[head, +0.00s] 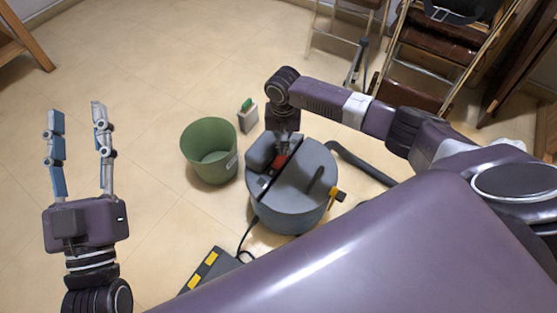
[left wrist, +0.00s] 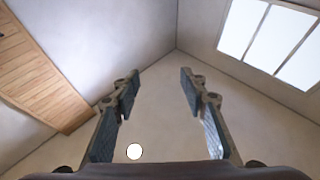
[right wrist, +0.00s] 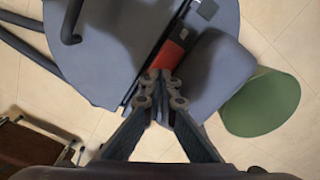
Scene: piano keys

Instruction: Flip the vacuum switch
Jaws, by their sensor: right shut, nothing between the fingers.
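The grey round vacuum (head: 295,200) stands on the floor in the middle of the head view. Its red switch (head: 280,161) sits in a dark slot across the lid and also shows in the right wrist view (right wrist: 168,55). My right gripper (head: 285,150) points down over the lid; its fingers are shut and empty, with the tips (right wrist: 160,75) at the near end of the red switch. I cannot tell whether they touch it. My left gripper (head: 75,115) is raised at the left, open and empty, pointing away from the vacuum.
A green bin (head: 208,150) and a small pale box with a green top (head: 247,116) stand left of the vacuum. A hose (head: 360,165) runs to its right. A dark item with yellow marks (head: 205,268) lies in front. Chairs (head: 430,55) stand at the back right.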

